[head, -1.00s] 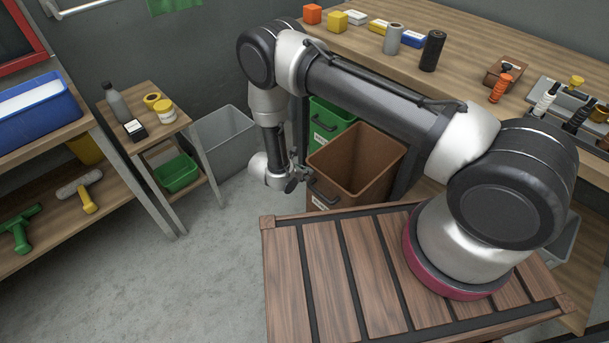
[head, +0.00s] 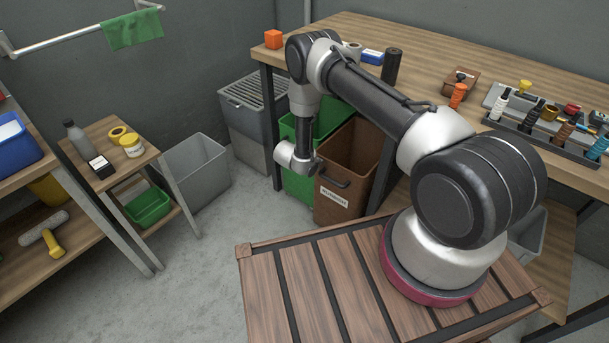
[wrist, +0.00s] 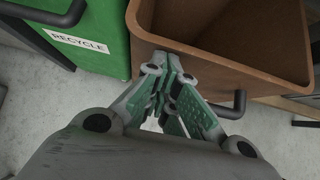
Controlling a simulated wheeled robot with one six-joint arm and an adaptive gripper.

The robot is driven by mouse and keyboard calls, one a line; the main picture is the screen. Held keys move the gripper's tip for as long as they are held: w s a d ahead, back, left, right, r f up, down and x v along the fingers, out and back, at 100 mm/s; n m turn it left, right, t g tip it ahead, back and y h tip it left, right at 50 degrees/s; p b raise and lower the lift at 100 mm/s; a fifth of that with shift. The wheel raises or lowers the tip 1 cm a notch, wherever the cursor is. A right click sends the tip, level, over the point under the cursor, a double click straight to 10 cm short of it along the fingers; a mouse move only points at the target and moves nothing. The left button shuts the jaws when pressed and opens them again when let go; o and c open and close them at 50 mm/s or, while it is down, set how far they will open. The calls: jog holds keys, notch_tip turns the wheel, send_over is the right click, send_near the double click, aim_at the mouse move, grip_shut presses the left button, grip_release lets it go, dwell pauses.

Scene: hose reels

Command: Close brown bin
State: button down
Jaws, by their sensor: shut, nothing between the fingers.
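The brown bin (head: 342,201) is an open-topped pull-out bin under the workbench, with a dark front handle (head: 334,180) and a white label. It projects from under the bench and its inside shows. My gripper (head: 317,166) is at the upper left of the bin's front, near the handle. In the wrist view my gripper (wrist: 170,68) is shut and empty, with its fingertips at the brown bin's front wall (wrist: 205,74). I cannot tell whether they touch it. The handle shows to the right of the fingers in the wrist view.
A green bin (head: 300,186) labelled RECYCLE in the wrist view stands beside the brown bin on the left. The workbench (head: 440,92) is above. A grey bin (head: 202,172) and a small side table (head: 110,187) stand left. Some grey floor (head: 200,270) is clear.

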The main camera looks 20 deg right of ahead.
jog(key=w+d, duration=0.4)
jog(key=d, duration=0.2)
jog(key=shift+w, duration=0.15)
jog(key=shift+r, duration=0.15)
